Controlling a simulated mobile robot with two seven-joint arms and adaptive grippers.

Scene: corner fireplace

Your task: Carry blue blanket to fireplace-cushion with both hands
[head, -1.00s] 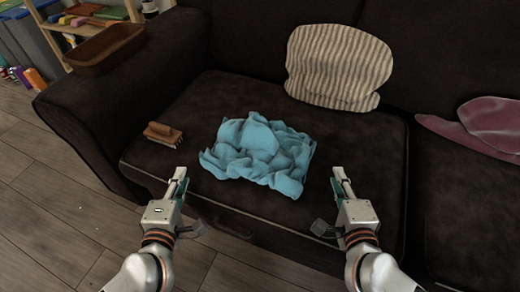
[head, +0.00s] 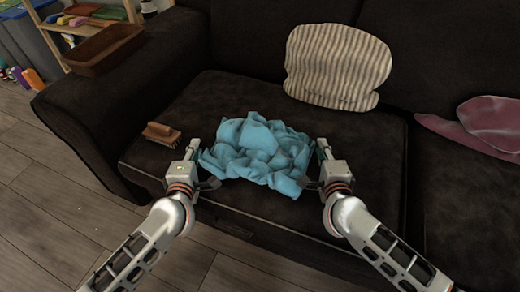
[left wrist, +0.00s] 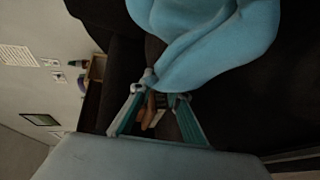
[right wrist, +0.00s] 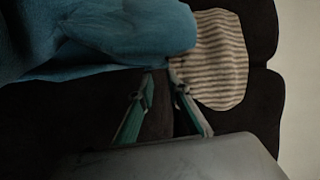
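The crumpled blue blanket (head: 257,150) lies on the dark sofa seat. My left gripper (head: 203,164) is at its left edge and my right gripper (head: 313,164) at its right edge. In the left wrist view the blanket (left wrist: 205,40) hangs close in front of the two parted fingertips (left wrist: 163,88); whether they touch it is unclear. In the right wrist view the blanket (right wrist: 110,30) is just beyond the parted fingertips (right wrist: 164,87), with no cloth clearly between them. No fireplace is in view, and I cannot tell which cushion is the fireplace-cushion.
A striped cushion (head: 336,66) leans on the sofa back behind the blanket. A brush (head: 162,133) lies left of the blanket. A brown tray (head: 103,48) sits on the sofa arm. Pink cloth (head: 490,122) lies at the right. The seat's front edge is below the grippers.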

